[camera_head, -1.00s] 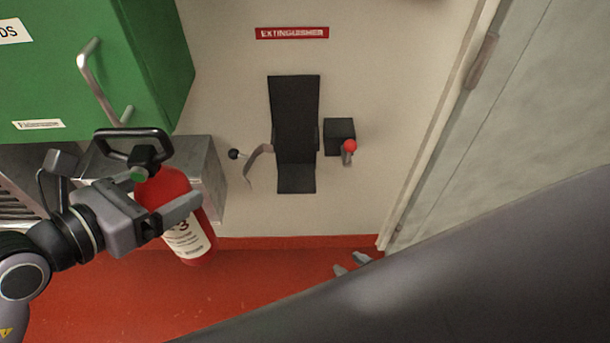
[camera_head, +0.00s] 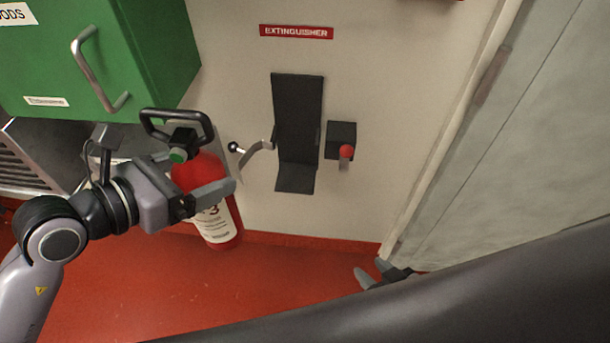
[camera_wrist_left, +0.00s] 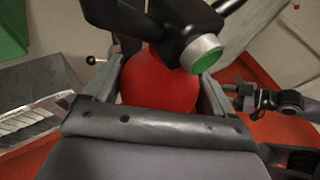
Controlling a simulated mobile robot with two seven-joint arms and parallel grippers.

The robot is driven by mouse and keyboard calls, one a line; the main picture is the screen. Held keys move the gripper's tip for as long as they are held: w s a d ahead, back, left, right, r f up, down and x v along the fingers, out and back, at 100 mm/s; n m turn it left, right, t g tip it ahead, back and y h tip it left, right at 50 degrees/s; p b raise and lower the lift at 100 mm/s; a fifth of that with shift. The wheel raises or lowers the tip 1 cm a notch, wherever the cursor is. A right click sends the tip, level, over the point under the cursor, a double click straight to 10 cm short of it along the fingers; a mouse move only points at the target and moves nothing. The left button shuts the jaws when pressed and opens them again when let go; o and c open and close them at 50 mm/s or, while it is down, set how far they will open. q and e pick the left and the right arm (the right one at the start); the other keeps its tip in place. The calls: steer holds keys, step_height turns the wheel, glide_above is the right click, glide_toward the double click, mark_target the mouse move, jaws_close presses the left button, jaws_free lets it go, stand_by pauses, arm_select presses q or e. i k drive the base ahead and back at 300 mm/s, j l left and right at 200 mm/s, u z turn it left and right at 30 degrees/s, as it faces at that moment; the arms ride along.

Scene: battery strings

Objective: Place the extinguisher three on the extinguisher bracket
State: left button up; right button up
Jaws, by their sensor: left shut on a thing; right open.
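The red extinguisher three (camera_head: 222,222) has a black handle and a white label with a "3". My left gripper (camera_head: 207,182) is shut around its upper body and holds it nearly upright, left of the bracket. In the left wrist view the red extinguisher (camera_wrist_left: 160,85) sits between both fingers, below its black head and green button. The black extinguisher bracket (camera_head: 297,125) is on the wall under the red EXTINGUISHER sign, with a lower ledge and a strap at its left. It is empty. My right gripper (camera_head: 370,277) is open and empty, low near the door, partly hidden.
A green cabinet (camera_head: 150,50) with a metal handle is at upper left, above grey metal equipment. A black box (camera_head: 341,135) with a red-knobbed lever is right of the bracket. A grey door (camera_head: 480,150) is at right. The red floor (camera_head: 200,290) below is clear.

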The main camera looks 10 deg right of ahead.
mark_target(296, 177)
steer(key=k+l, duration=0.1)
steer(key=l, duration=0.75)
steer(key=i+l, duration=0.45)
